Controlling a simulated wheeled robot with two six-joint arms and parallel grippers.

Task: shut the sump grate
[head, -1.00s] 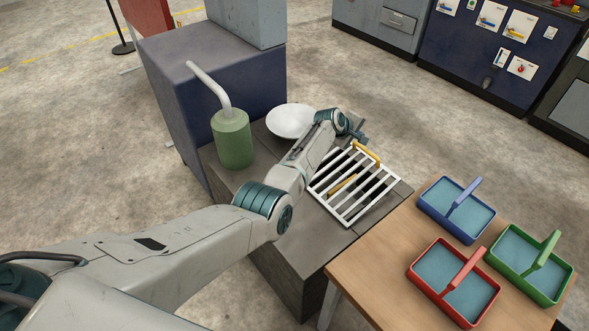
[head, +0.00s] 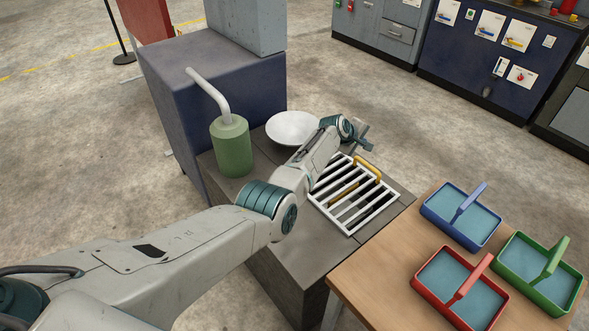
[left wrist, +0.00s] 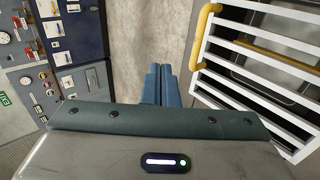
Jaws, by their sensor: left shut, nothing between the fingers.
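The sump grate (head: 367,207) is a white barred frame with a yellow handle (head: 368,166) at its far edge. It lies flat or nearly flat over a dark opening in the grey block; I cannot tell if it is fully seated. A yellow bar (head: 343,194) shows between its bars. My left gripper (head: 364,141) is beyond the grate's far edge, near the handle, with my forearm beside the grate. In the left wrist view its fingers (left wrist: 160,84) are shut and empty, left of the handle (left wrist: 205,35) and apart from it. My right gripper is not in view.
A white dish (head: 292,127) and a green canister (head: 231,150) with a bent pipe stand on the block (head: 300,240). A wooden table (head: 400,262) at right holds blue, red and green trays. Open floor lies beyond the block.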

